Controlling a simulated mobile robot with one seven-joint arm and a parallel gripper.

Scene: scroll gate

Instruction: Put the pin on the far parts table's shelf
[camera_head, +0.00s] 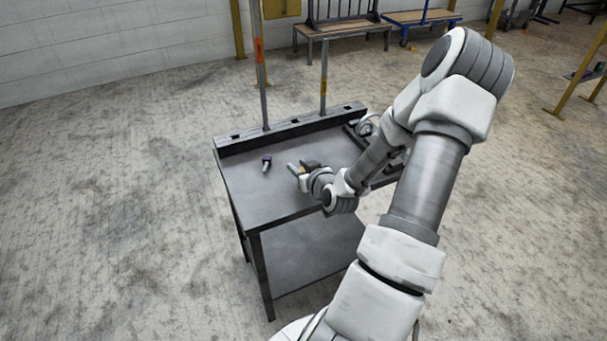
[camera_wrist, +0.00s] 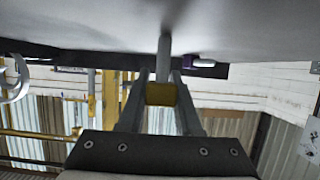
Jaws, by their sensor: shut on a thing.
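My gripper (camera_wrist: 160,98) is shut on a pin, a grey rod with a yellow block-like part (camera_wrist: 161,95) between the fingers. In the head view the pin's grey rod (camera_head: 293,168) points up and left from my gripper (camera_head: 303,178), over the table top. In the wrist view, which looks upside down, the rod reaches toward the grey table surface (camera_wrist: 90,25); I cannot tell if it touches. The parts table (camera_head: 250,195) has a lower shelf (camera_head: 310,262), whose visible part is bare. I cannot tell whether this is the far parts table.
A small purple-and-white piece (camera_head: 266,163) lies on the table left of my gripper. A dark raised rail (camera_head: 290,130) with two upright posts runs along the back edge. A dark frame stands at the right end, partly behind my arm. Benches (camera_head: 340,30) stand behind; floor on the left is clear.

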